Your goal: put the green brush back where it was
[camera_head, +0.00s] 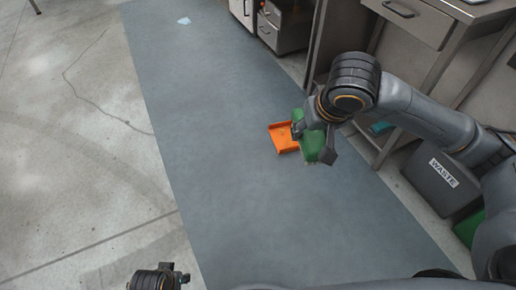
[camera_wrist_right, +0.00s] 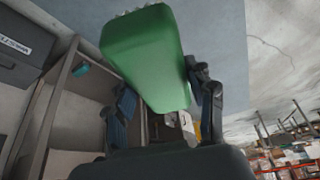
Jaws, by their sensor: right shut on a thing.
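The green brush (camera_head: 313,147) is held in my right gripper (camera_head: 311,128), above the blue-grey floor strip in the head view. In the right wrist view the brush (camera_wrist_right: 145,55) is a green block between the two dark fingers of my right gripper (camera_wrist_right: 165,98), which is shut on it. An orange dustpan (camera_head: 283,139) shows just left of the brush in the head view; I cannot tell whether they touch. My left gripper (camera_head: 160,279) shows only in part at the bottom edge, and its fingers are not clear.
A grey bin marked WASTE (camera_head: 440,178) stands at the right, with a green thing (camera_head: 468,228) below it. A metal bench with a drawer (camera_head: 412,18) and a lower shelf runs along the right. A teal item (camera_head: 380,127) is by the shelf. The floor strip (camera_head: 215,120) is clear on the left.

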